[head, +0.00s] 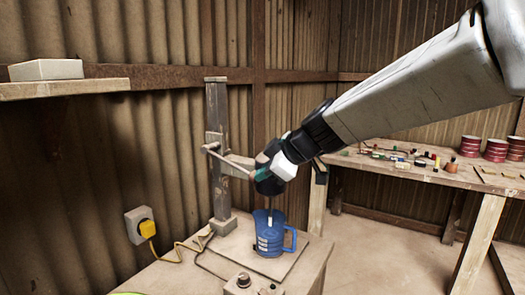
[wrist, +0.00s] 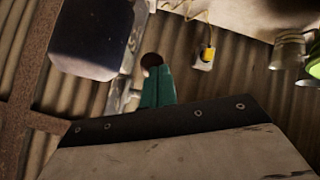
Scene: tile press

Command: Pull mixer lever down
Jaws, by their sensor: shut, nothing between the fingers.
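The mixer stands on the table, with an upright grey post (head: 217,150) and a side arm. Its lever (head: 228,161) is a thin rod running from the post's left side down to the right, towards my gripper. My gripper (head: 257,174) is shut and empty, its teal fingers close to the lever's right end; I cannot tell whether they touch. The teal fingers also show in the wrist view (wrist: 156,91). My arm hides part of the mixer head. A blue jug (head: 268,238) stands below the head, with the stirring rod reaching into it.
A yellow plug (head: 147,229) sits in a wall socket at left, with a cable running to the table. A shelf (head: 62,88) with a pale block is at upper left. A workbench (head: 435,174) with red tins and small items stands at right.

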